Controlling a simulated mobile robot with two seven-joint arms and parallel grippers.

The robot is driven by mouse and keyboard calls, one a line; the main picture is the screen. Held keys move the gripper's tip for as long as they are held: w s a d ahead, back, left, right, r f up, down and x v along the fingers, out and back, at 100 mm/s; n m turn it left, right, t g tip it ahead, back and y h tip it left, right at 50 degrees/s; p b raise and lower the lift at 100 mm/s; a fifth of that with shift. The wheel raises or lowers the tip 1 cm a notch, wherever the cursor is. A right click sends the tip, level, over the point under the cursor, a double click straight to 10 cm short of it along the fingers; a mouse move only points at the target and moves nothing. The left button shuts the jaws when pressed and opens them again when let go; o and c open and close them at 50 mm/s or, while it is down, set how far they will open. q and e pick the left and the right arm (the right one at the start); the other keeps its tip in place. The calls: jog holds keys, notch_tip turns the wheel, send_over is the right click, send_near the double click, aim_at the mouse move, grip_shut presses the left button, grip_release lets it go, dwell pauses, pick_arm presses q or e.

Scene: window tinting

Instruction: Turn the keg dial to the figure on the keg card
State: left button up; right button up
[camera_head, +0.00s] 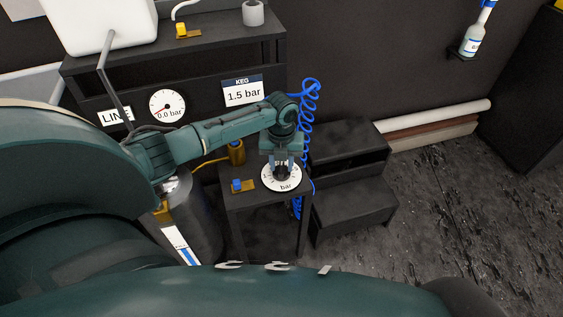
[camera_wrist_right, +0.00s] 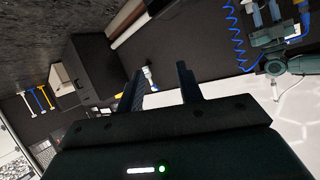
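The keg card (camera_head: 242,91) hangs on the dark bench front and reads "KEG 1.5 bar". The round line gauge (camera_head: 167,106) beside it reads 0.0 bar. The keg dial (camera_head: 284,185) is a white disc marked "bar" on a small dark stand; its scale figures are too small to read. My left gripper (camera_head: 283,166) points down over the dial, its fingers on either side of the dark knob. Whether they press on the knob cannot be told. My right gripper (camera_wrist_right: 162,85) is open and empty in the right wrist view, away from the dial.
A metal keg (camera_head: 188,215) stands left of the stand. A small blue-handled valve (camera_head: 238,185) sits on the stand's left side. A coiled blue hose (camera_head: 308,125) hangs behind my left wrist. Dark steps (camera_head: 350,190) stand right of the stand. The floor farther right is clear.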

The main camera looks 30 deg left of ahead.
pick_arm(q)
jog(key=c, duration=0.4)
grip_shut()
